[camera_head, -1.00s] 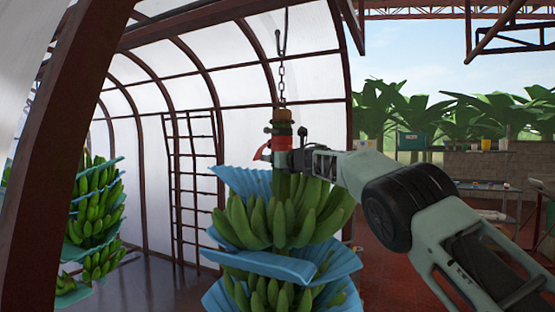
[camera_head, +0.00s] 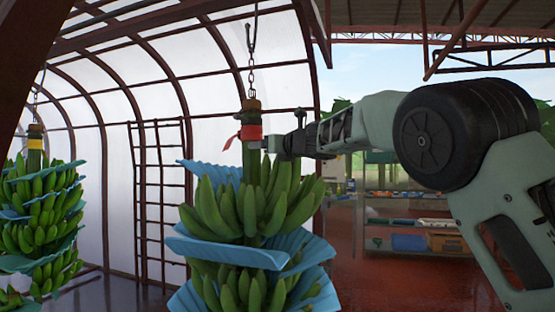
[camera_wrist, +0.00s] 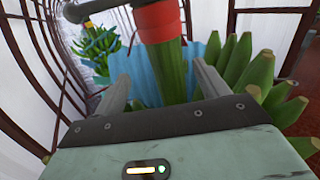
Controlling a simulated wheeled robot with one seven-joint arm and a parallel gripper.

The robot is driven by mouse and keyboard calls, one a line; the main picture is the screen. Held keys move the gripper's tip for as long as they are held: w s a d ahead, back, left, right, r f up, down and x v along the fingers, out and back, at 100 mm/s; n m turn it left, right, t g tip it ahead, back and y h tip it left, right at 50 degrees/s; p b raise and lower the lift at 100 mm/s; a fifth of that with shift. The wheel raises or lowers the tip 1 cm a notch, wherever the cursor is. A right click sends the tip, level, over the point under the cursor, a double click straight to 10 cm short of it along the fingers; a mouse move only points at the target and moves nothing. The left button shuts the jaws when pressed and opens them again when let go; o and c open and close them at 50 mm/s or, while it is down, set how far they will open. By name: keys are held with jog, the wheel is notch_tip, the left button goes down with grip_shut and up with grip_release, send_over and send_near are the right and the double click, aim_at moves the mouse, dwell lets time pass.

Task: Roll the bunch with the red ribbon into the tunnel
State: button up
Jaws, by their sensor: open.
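The bunch with the red ribbon (camera_head: 250,133) hangs from a chain and hook, its green bananas (camera_head: 245,210) layered with blue sheets. My gripper (camera_head: 270,146) is at its stem just below the ribbon. In the wrist view my open fingers (camera_wrist: 160,75) stand on either side of the green stem (camera_wrist: 172,70), with the red band (camera_wrist: 158,20) above them. I cannot tell whether a finger touches it. The tunnel (camera_head: 165,100), arched dark ribs with white sheeting, stands behind and to the left of the bunch.
Another hanging bunch with a yellow ribbon (camera_head: 36,143) is at the left, inside the arches. A ladder-like rack (camera_head: 160,190) stands against the tunnel wall. Shelves (camera_head: 420,225) with boxes are at the right. The reddish floor (camera_head: 375,285) is open there.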

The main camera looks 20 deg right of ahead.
jog(key=shift+b+v, duration=0.6)
jog(key=shift+v, duration=1.5)
